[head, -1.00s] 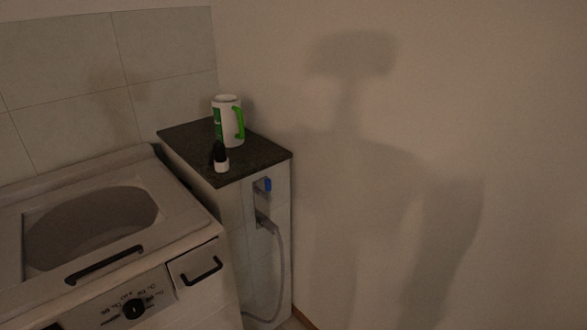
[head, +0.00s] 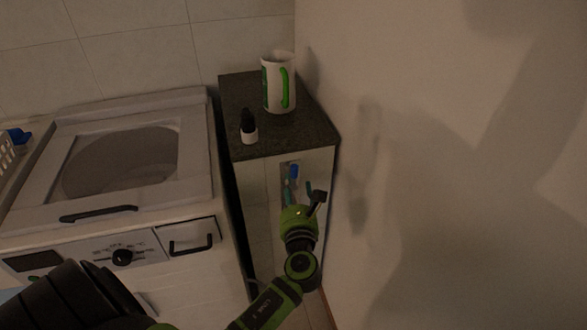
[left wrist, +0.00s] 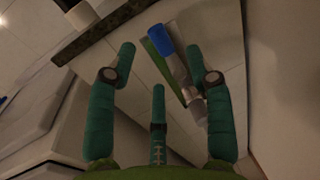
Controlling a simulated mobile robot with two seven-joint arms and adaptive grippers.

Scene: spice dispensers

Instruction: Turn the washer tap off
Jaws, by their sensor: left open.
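The washer tap has a blue handle (head: 293,170) on the tiled front of a narrow cabinet. In the left wrist view the blue handle (left wrist: 168,38) sits atop a grey metal tap body (left wrist: 190,85). My left gripper (head: 298,190) is in front of the tap, its green palm hiding the lower part. In the left wrist view the left gripper (left wrist: 160,62) is open with teal fingers spread. The blue handle shows beyond and between the two upper fingertips, and I see no clear contact. The right gripper is not in view.
The washing machine (head: 62,190) stands left of the cabinet. A dark countertop (head: 300,135) above the tap holds a white and green jug (head: 273,85) and a small black-and-white bottle (head: 249,130). A bare wall (head: 420,130) lies close on the right.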

